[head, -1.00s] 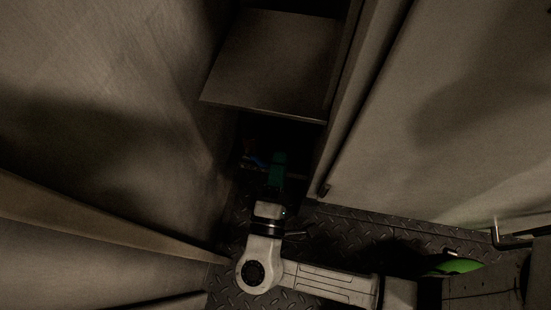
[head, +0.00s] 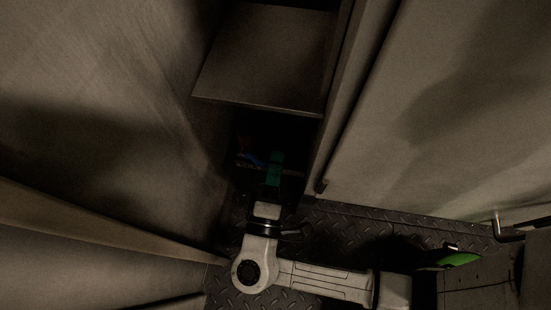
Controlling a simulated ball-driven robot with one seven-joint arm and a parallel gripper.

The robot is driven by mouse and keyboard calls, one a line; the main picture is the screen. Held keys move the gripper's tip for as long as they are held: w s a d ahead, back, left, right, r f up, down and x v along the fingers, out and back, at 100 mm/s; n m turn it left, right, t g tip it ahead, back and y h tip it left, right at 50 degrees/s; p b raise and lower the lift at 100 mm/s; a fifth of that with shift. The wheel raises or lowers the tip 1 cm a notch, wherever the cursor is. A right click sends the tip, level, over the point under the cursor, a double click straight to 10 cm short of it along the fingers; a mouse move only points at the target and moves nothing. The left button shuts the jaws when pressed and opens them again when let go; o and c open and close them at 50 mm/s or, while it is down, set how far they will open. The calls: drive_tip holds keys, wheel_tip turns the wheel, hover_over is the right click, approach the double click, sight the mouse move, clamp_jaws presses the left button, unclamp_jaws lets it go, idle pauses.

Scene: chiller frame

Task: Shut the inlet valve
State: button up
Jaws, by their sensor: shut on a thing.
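The inlet valve is in the dark recess below the metal shelf, in the head view. A small blue part (head: 249,158) shows there, seemingly a valve handle, with a dull copper-coloured pipe (head: 292,173) running past it. My gripper (head: 275,163) is green and reaches into the recess from below, just right of the blue part. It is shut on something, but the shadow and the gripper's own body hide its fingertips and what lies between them. I cannot tell the valve's angle.
A metal shelf (head: 263,62) overhangs the recess closely. Large panels stand left (head: 95,100) and right (head: 425,110), leaving a narrow gap. A door handle (head: 510,233) juts out at the right.

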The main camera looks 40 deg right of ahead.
drive_tip(key=shift+o, duration=0.4)
drive_tip(key=shift+s+a, duration=0.15)
drive_tip(key=shift+a, duration=0.05)
drive_tip(key=p+v, duration=0.2)
drive_tip(key=v, duration=0.8)
drive_tip(key=shift+s+a, duration=0.15)
